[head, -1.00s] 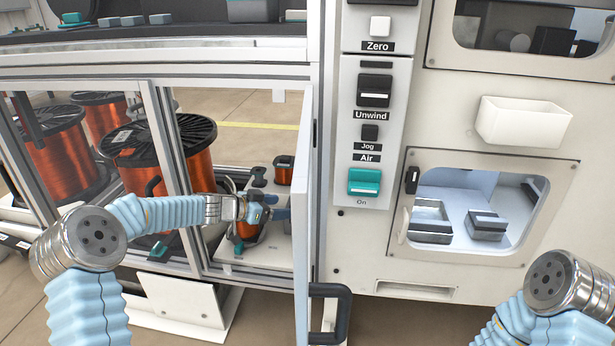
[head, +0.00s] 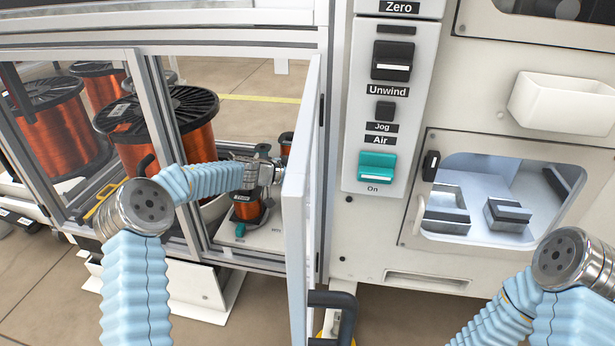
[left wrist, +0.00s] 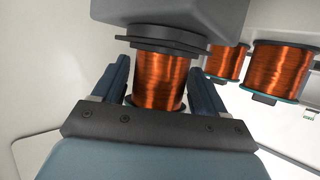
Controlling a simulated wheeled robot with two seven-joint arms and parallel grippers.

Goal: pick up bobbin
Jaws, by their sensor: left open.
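A copper-wound bobbin (left wrist: 158,80) stands between the two blue fingers of my left gripper (left wrist: 155,85) in the left wrist view. A dark flange and a grey block cover its top. The fingers are apart, one on each side; I cannot tell whether they touch it. In the head view my left arm reaches into the cabinet, and its fingertips are hidden behind the open door's edge. A copper bobbin (head: 247,210) shows below my left wrist, and another (head: 286,140) is partly hidden farther back. My right gripper is out of view.
Two more copper bobbins (left wrist: 222,62) (left wrist: 280,70) stand right of the gripper in the wrist view. The open white door (head: 298,210) stands close beside my left arm. Large copper spools (head: 160,125) fill the cabinet's left. A control panel (head: 385,120) is right of the door.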

